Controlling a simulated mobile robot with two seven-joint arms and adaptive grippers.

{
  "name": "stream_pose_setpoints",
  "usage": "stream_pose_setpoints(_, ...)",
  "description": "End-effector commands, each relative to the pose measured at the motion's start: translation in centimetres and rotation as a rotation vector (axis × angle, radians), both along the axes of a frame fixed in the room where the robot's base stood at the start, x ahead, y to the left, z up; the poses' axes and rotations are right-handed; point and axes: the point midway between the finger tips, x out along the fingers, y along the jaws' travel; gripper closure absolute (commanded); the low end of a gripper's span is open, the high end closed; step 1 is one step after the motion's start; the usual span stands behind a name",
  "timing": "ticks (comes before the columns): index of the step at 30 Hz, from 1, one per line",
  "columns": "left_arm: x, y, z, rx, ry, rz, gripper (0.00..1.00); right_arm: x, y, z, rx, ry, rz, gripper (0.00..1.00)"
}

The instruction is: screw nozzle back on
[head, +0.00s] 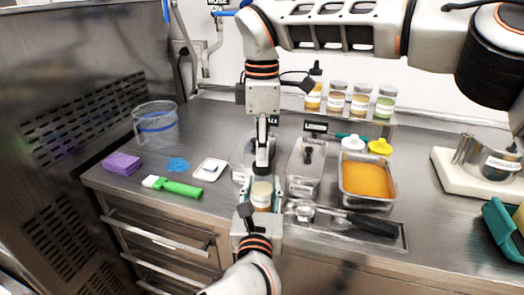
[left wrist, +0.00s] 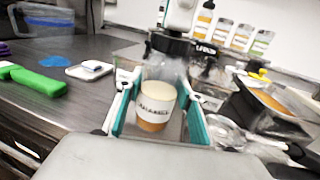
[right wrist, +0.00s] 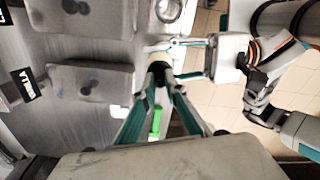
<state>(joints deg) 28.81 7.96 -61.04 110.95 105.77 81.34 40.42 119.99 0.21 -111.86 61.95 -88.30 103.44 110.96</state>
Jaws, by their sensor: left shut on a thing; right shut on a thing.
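My left gripper (head: 262,193) is shut on a squeeze bottle (head: 262,196) with a white label and orange contents. The bottle stands upright between the teal fingers near the counter's front edge; it also shows in the left wrist view (left wrist: 155,105). My right gripper (head: 264,165) reaches down from above, just behind and over the bottle. Its fingers are shut on a small dark piece, seemingly the nozzle (right wrist: 158,68), seen at the fingertips in the right wrist view. The nozzle is close to the bottle top; I cannot tell whether they touch.
A steel pan of orange filling (head: 367,181) and a tray with utensils (head: 400,240) lie to the right. A shelf holds jars (head: 360,101). A green-handled brush (head: 178,187), purple sponge (head: 122,163), small scale (head: 210,169) and clear pitcher (head: 156,126) stand left.

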Motion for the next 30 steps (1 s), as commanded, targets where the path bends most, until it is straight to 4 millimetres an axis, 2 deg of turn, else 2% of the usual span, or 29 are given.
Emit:
stream_pose_setpoints(9, 0.00, 0.01, -0.05, 0.000, 0.001, 0.000, 1.00, -0.02, 0.00, 0.01, 0.000, 0.000, -0.570, 0.97)
stream_pose_setpoints(15, 0.00, 0.02, -0.06, 0.000, 0.001, 0.000, 1.00, -0.03, 0.00, -0.01, 0.000, 0.000, -0.854, 0.97)
stream_pose_setpoints(20, 0.00, 0.02, -0.06, 0.000, 0.001, 0.000, 1.00, -0.03, 0.00, -0.01, 0.000, 0.000, -0.946, 0.97)
stream_pose_setpoints(28, 0.01, 0.02, -0.06, 0.000, 0.001, 0.001, 1.00, -0.03, 0.00, -0.01, 0.000, 0.000, -0.953, 0.97)
stream_pose_setpoints(30, 0.01, 0.02, -0.06, 0.000, 0.002, 0.000, 1.00, -0.03, 0.00, -0.01, 0.000, 0.000, -0.953, 0.76)
